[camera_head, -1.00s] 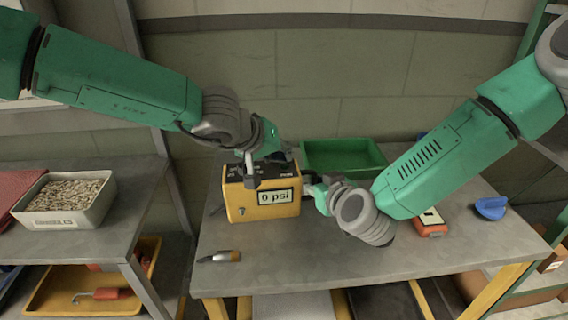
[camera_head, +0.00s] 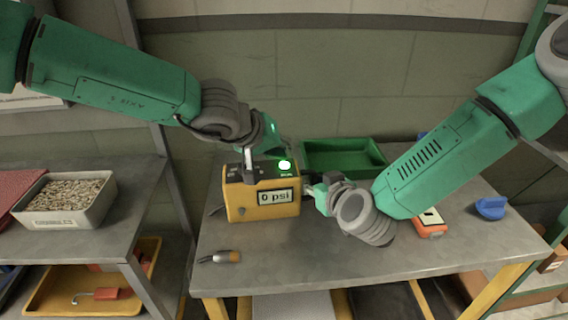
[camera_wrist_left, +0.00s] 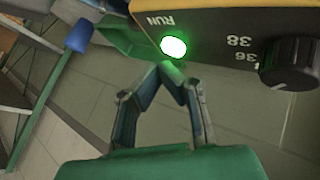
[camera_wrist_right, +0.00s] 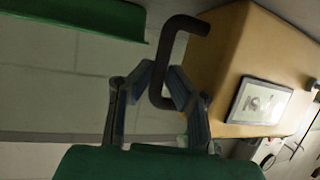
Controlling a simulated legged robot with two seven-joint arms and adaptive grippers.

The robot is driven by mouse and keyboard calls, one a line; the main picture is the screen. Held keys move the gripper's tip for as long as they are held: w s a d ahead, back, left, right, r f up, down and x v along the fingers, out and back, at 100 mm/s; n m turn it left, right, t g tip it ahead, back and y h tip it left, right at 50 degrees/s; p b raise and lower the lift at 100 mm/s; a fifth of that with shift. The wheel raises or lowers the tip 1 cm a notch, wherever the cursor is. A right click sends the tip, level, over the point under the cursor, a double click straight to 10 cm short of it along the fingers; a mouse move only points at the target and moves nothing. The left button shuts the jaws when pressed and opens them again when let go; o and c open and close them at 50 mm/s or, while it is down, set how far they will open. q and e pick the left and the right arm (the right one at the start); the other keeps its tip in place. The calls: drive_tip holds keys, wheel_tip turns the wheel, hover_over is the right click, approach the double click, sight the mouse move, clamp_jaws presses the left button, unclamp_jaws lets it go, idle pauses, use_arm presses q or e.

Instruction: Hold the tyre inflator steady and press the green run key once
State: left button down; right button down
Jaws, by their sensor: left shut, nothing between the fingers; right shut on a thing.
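The tyre inflator (camera_head: 240,205), a yellow box with a dark top and a "0 psi" display (camera_head: 275,197), stands upright on the grey bench. Its run key (camera_head: 285,165) glows bright green on the top, beside the RUN label in the left wrist view (camera_wrist_left: 173,47). My left gripper (camera_head: 283,150) is shut and empty, its tips close to the key but apart from it; they show clearly in the left wrist view (camera_wrist_left: 170,70). My right gripper (camera_head: 308,191) is shut on the inflator's dark side handle (camera_wrist_right: 162,70), which the right wrist view shows between its fingers.
A green tray (camera_head: 345,157) stands behind the inflator to the right. An orange device (camera_head: 430,228) and a blue object (camera_head: 490,207) lie at the right. A small cylinder with an orange part (camera_head: 222,257) lies at the front left. The bench front middle is clear.

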sight(283, 164)
use_arm(q)
drive_tip(key=shift+r, duration=0.1)
drive_tip(key=shift+r, duration=2.45)
use_arm(e)
drive_tip(key=c, duration=1.5)
unclamp_jaws()
drive_tip(key=shift+o, duration=0.2)
drive_tip(key=shift+s, duration=0.1)
